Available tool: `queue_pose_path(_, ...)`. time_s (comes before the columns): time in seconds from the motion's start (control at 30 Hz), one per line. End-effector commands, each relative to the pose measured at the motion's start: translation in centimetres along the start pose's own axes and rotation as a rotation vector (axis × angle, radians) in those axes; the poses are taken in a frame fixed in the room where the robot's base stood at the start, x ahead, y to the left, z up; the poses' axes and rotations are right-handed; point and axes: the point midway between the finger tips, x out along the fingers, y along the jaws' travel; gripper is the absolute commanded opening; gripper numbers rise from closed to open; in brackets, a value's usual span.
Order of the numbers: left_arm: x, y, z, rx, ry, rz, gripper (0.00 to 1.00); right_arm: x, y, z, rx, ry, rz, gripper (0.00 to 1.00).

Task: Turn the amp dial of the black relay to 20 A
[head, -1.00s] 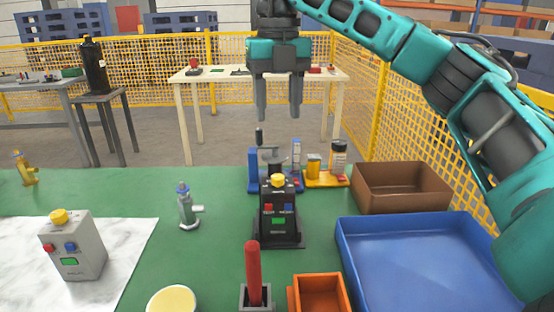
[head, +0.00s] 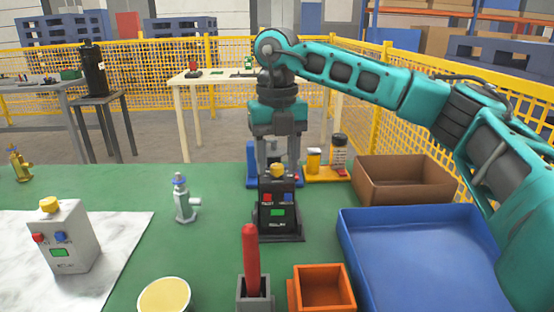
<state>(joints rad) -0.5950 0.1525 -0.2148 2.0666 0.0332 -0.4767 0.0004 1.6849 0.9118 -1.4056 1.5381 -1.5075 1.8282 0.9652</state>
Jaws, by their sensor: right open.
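The black relay (head: 278,211) stands upright on the green table in the middle of the head view. It has a yellow dial (head: 278,170) on top, and red and blue buttons and a green display on its front. The dial's setting is too small to read. My right gripper (head: 278,165) points down over the relay, open, with one finger to each side of the dial. The fingertips are partly hidden by the relay's top, and I cannot tell whether they touch the dial. My left gripper is out of view.
A grey relay (head: 65,238) with a yellow dial stands on a marbled sheet at left. A small valve (head: 184,200) stands between the relays. A red lever (head: 251,262), an orange bin (head: 322,290), a blue tray (head: 420,215) and a brown box (head: 405,190) lie in front and right.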

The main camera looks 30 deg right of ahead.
Motion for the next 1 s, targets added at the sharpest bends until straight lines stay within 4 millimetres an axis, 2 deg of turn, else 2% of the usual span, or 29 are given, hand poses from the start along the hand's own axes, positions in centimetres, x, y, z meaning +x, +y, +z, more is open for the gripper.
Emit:
queue_pose_path(0.2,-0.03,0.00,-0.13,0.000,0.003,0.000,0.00,-0.01,0.00,0.00,0.000,0.000,0.000,0.51)
queue_pose_path(0.73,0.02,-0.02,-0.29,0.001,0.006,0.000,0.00,-0.05,0.02,0.00,0.000,0.000,0.000,0.00)
queue_pose_path(1.0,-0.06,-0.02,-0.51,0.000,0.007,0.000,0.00,-0.12,0.02,0.00,0.019,0.000,0.001,0.00)
